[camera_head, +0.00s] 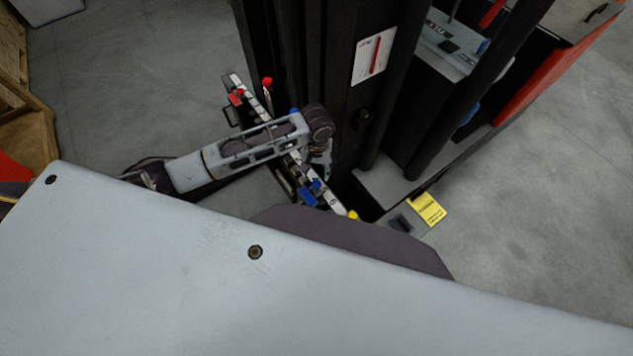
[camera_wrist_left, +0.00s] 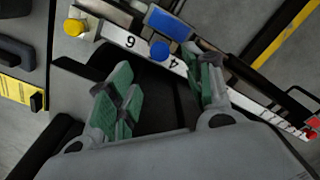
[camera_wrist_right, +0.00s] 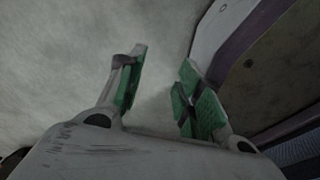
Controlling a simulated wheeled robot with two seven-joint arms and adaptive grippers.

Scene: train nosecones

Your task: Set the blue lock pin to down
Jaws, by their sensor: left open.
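The blue lock pin shows as a round blue knob (camera_wrist_left: 160,50) on a white numbered rail in the left wrist view. A blue block (camera_wrist_left: 169,23) sits right beside it; the block also shows in the head view (camera_head: 308,197). My left gripper (camera_wrist_left: 160,68) is open, its green-padded fingers either side of the knob's line in the picture. Contact with the knob cannot be told. In the head view my left gripper (camera_head: 322,165) hangs over the rail (camera_head: 334,203), partly hidden by its wrist. My right gripper (camera_wrist_right: 162,62) is open and empty over bare floor.
A yellow knob (camera_wrist_left: 73,27) stands near one rail end, and a red knob (camera_head: 267,82) and red block (camera_head: 236,98) near the other. A dark mast (camera_head: 330,60) rises beside the rail. A yellow label (camera_head: 427,209) lies to the right.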

